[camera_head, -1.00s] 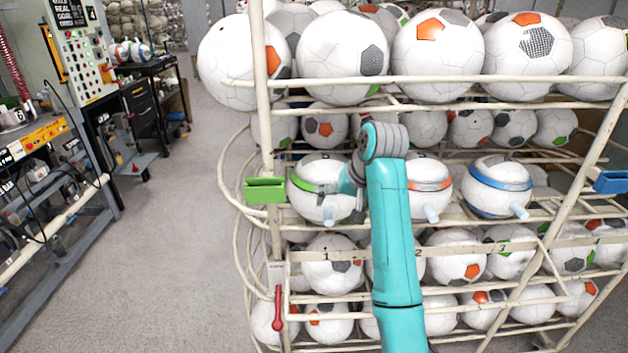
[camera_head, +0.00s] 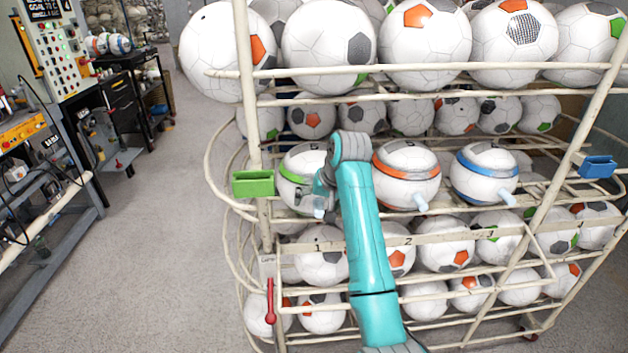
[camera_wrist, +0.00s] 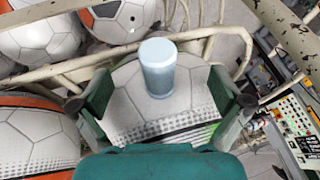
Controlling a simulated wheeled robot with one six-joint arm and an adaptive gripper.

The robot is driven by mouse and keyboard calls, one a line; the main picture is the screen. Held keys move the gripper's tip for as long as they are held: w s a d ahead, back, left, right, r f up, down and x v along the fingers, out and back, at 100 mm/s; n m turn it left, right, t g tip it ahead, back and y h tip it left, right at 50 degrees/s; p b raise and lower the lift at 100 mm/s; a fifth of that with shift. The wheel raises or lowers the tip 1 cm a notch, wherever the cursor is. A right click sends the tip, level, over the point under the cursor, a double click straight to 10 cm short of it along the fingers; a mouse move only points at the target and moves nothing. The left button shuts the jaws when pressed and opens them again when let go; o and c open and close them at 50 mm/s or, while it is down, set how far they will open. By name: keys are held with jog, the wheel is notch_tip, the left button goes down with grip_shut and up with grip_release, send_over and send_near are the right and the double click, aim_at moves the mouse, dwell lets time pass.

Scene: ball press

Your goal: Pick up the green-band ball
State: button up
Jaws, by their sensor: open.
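The green-band ball (camera_head: 295,168) is white with a green stripe and sits on the middle shelf of the rack, at its left end. My gripper (camera_head: 318,200) is in front of its lower right side in the head view, and my arm hides part of the ball. In the wrist view, my gripper (camera_wrist: 160,102) is open, with a finger on each side of the ball's pale blue peg (camera_wrist: 158,68). The ball (camera_wrist: 125,110) fills the space behind the peg. I cannot tell whether the fingers touch the ball.
An orange-band ball (camera_head: 405,180) and a blue-band ball (camera_head: 484,172) sit to the right on the same shelf. Cream rack bars (camera_head: 246,90) run close around. A green bracket (camera_head: 253,183) is on the left post. Floor (camera_head: 170,250) is clear left of the rack.

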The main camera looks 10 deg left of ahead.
grip_shut()
jog(key=shift+r, duration=0.15)
dwell(0.4)
